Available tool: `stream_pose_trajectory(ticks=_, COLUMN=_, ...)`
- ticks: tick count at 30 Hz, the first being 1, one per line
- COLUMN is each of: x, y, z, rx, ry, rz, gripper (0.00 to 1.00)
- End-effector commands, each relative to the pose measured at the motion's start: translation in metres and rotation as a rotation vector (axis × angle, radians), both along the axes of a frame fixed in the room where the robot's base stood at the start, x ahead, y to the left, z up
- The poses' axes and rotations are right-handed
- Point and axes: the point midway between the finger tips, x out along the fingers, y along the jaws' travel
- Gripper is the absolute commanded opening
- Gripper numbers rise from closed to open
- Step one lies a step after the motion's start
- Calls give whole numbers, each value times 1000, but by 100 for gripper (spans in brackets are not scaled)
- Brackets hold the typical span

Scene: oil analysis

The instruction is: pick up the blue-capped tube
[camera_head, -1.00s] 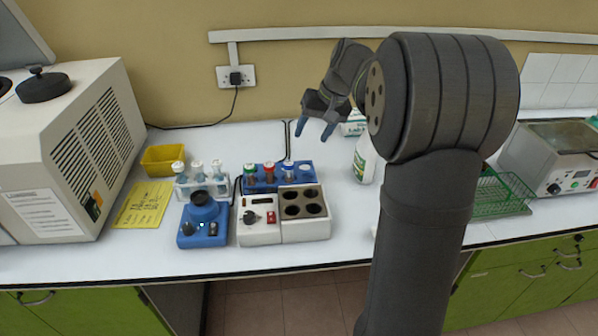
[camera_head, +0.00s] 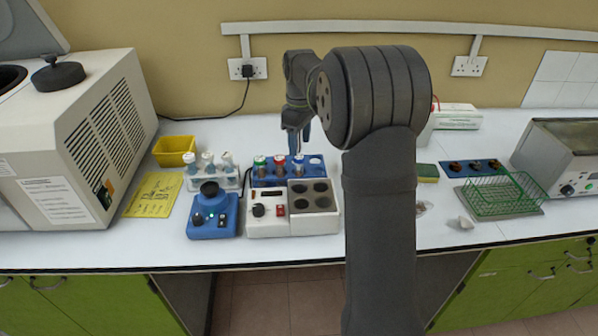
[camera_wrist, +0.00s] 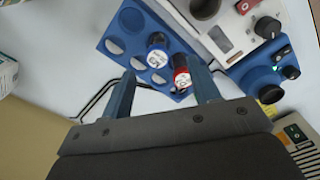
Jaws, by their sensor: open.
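The blue-capped tube (camera_head: 298,159) stands at the right of the row of capped tubes in the blue rack (camera_head: 315,172). In the wrist view its blue cap with a white labelled top (camera_wrist: 157,57) shows between the lines of my two fingers, nearer the middle of the gap. The red-capped tube (camera_wrist: 181,76) is close beside it, near the right finger. My gripper (camera_wrist: 163,76) is open and empty above the rack. In the head view my gripper (camera_head: 299,148) hangs pointing down just above and behind the blue-capped tube. I cannot tell the exact height gap.
A green-capped tube (camera_head: 260,162) stands at the rack's left. A white heater block (camera_head: 312,208) and blue mixer (camera_head: 213,212) stand in front. A white rack (camera_head: 226,183) with several tubes is left.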

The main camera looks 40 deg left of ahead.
Motion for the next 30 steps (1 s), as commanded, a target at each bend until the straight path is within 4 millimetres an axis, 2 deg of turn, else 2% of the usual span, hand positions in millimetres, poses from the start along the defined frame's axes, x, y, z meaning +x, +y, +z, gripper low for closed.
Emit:
stream_pose_trajectory(ticks=3, x=0, y=0, z=-21, rx=-3, ry=3, rz=-1, gripper=56)
stream_pose_trajectory(ticks=13, x=1, y=2, z=-43, rx=0, ry=1, rz=-1, gripper=56)
stream_pose_trajectory(ticks=21, x=4, y=6, z=-81, rx=-1, ry=2, rz=-1, gripper=56)
stream_pose_trajectory(ticks=29, x=4, y=6, z=-86, rx=1, ry=0, rz=-2, gripper=56)
stream_pose_trajectory(ticks=30, x=4, y=6, z=-86, rx=1, ry=0, rz=-2, gripper=50)
